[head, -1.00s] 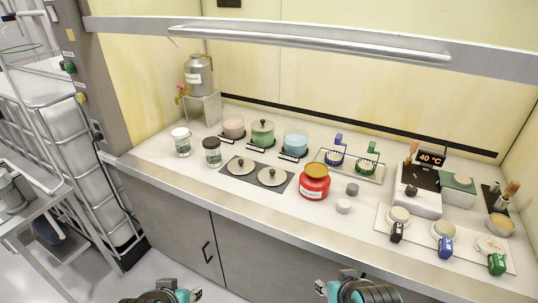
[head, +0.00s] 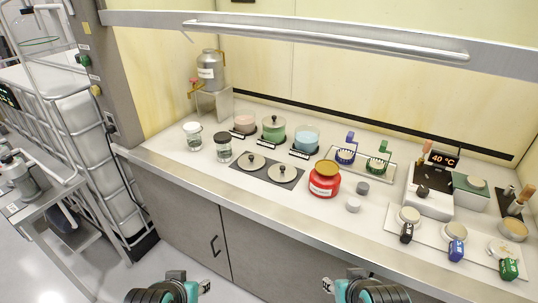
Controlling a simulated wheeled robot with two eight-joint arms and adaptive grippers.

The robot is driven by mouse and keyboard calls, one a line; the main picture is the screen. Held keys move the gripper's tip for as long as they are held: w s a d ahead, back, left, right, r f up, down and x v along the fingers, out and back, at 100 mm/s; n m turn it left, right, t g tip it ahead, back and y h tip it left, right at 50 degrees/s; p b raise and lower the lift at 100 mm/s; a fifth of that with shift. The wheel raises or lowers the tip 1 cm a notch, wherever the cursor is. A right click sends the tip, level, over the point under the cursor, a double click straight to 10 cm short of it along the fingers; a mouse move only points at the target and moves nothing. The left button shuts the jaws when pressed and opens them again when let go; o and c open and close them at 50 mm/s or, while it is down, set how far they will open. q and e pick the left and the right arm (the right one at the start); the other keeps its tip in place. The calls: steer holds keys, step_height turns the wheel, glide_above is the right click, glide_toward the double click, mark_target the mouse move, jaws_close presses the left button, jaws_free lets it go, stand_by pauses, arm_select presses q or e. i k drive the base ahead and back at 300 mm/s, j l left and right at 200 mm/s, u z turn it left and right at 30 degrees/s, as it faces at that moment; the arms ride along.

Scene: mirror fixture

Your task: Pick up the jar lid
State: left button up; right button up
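Two round cream lids with dark knobs lie side by side on a dark mat (head: 238,167) on the counter: a left lid (head: 249,163) and a right lid (head: 281,174). Behind them stand a pink jar (head: 244,124), a green jar (head: 274,134) with a knobbed lid (head: 272,121) on it, and a blue jar (head: 306,142). I cannot tell which lid is meant. My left gripper (head: 203,287) and my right gripper (head: 328,286) are at the bottom edge, in front of the counter and well away from the lids. Their fingers are too small and cut off to read.
A red jar (head: 324,181) stands right of the mat, with small grey pieces (head: 353,204) beside it. A rack (head: 380,177), a heater (head: 431,200) and a tray (head: 470,246) fill the right. A long bar (head: 330,42) crosses above.

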mark_target(251, 160)
steer(key=i+j, duration=0.2)
steer(key=j, duration=0.15)
steer(key=i+j, duration=0.2)
steer(key=j, duration=0.2)
steer(key=i+j+z, duration=0.1)
steer(key=i+j, duration=0.35)
steer(key=j, duration=0.3)
